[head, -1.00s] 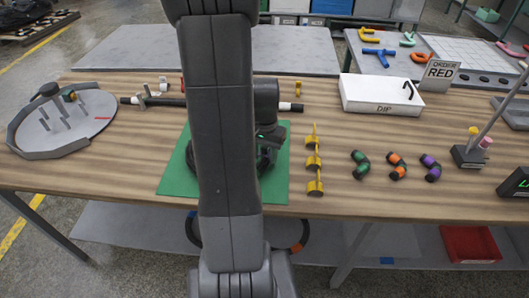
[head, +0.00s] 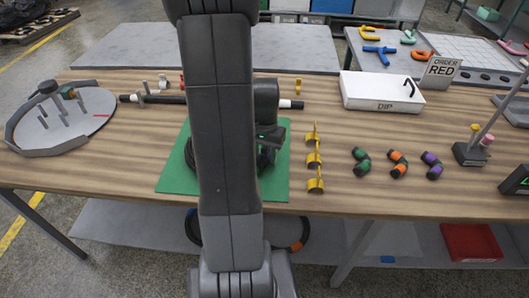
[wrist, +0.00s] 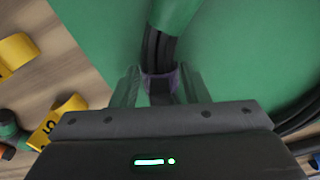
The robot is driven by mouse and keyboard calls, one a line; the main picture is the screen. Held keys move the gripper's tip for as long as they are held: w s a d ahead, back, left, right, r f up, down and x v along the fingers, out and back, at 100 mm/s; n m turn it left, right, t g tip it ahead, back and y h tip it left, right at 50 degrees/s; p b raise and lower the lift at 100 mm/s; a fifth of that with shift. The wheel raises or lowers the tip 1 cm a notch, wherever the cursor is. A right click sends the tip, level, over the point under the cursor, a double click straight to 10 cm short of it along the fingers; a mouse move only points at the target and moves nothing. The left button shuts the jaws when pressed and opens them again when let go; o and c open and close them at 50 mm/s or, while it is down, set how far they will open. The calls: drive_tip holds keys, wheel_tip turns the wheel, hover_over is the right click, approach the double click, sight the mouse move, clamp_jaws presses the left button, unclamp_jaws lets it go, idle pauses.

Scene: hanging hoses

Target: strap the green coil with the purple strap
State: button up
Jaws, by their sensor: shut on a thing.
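The green coil shows in the wrist view as a bundle of black hose with a green section (wrist: 176,12) at the top. A purple strap (wrist: 161,74) sits at the black hose between my fingers. My gripper (wrist: 158,88) is shut on the purple strap; I cannot tell whether the strap goes all the way round the bundle. In the head view the black coil (head: 265,160) lies on the green mat (head: 180,180), mostly hidden behind my arm. My gripper (head: 270,134) is low over the mat's right part, and its fingertips are hard to see there.
Several yellow clips (head: 314,160) stand right of the mat. Beyond them lie short black pieces with green (head: 362,162), orange (head: 398,165) and purple (head: 433,166) bands. A white DIP box (head: 382,92) stands behind. A round pegged tray (head: 62,120) is at the left.

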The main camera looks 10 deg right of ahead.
drive_tip(key=o, duration=1.1)
wheel_tip(320, 180, up, 14)
drive_tip(key=shift+f+p, duration=0.1)
drive_tip(key=shift+p, duration=0.4)
wheel_tip(320, 180, down, 14)
drive_tip(key=shift+r+b, duration=0.1)
drive_tip(key=shift+b, duration=0.4)
drive_tip(key=shift+r, duration=0.3)
